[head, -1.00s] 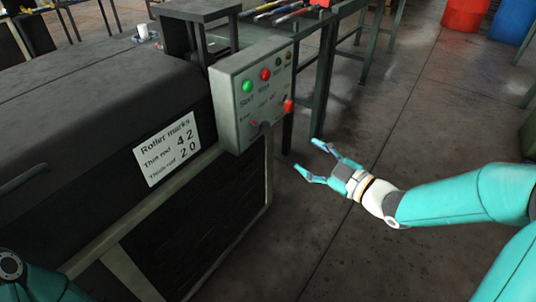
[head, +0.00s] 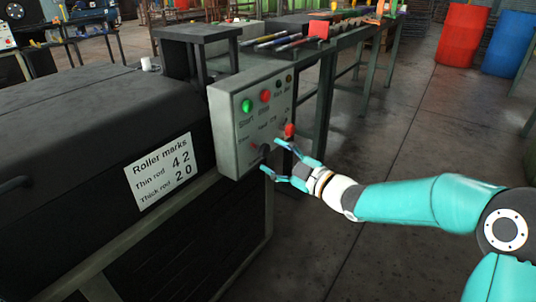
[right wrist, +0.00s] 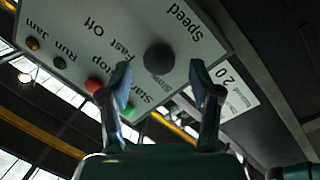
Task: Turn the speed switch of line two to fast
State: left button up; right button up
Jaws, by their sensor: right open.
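A grey control box (head: 235,130) stands at the end of the dark machine. On its face sits a dark round speed knob (head: 263,150), low down. In the right wrist view the knob (right wrist: 158,57) appears upside down near the words Speed, Slow, Fast and Off; I cannot read where it points. My right gripper (head: 271,156) is open in front of the lower panel. In the wrist view its fingers (right wrist: 160,88) are spread, with the knob ahead of the gap, apparently not gripped. No line number is legible. My left gripper is out of view.
A green Start button (head: 246,105) and a red Stop button (head: 265,96) sit above the knob. A red part (head: 289,129) is at the box's right edge, close to the upper finger. A bench with tools (head: 300,42) stands behind. Open floor (head: 400,150) lies right.

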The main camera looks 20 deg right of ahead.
aim_at(269, 149)
jog(key=shift+x, duration=2.1)
jog(key=c, duration=1.1)
jog(key=shift+d, duration=0.3)
jog(key=shift+c, duration=0.2)
jog(key=shift+a, duration=0.2)
jog(key=shift+r+m+p, duration=0.25)
jog(key=shift+m+p, duration=0.45)
jog(key=shift+p, duration=0.05)
jog(key=m+p, duration=0.4)
jog(key=p, duration=0.2)
jog(key=m+g+p, duration=0.1)
jog(key=m+p, duration=0.3)
jog(key=p, duration=0.2)
jog(key=m+g+p, duration=0.1)
jog(key=m+p, duration=0.3)
jog(key=p, duration=0.2)
jog(key=shift+w+d+r+y+p, duration=0.1)
jog(key=shift+r+y+p, duration=0.2)
jog(key=shift+p, duration=0.1)
jog(key=shift+f+m+g+y+p, duration=0.15)
jog(key=shift+m+g+p, duration=0.1)
jog(key=shift+m+p, duration=0.5)
jog(key=shift+f+m+g+y+p, duration=0.15)
jog(key=shift+m+g+p, duration=0.1)
jog(key=shift+m+p, duration=0.45)
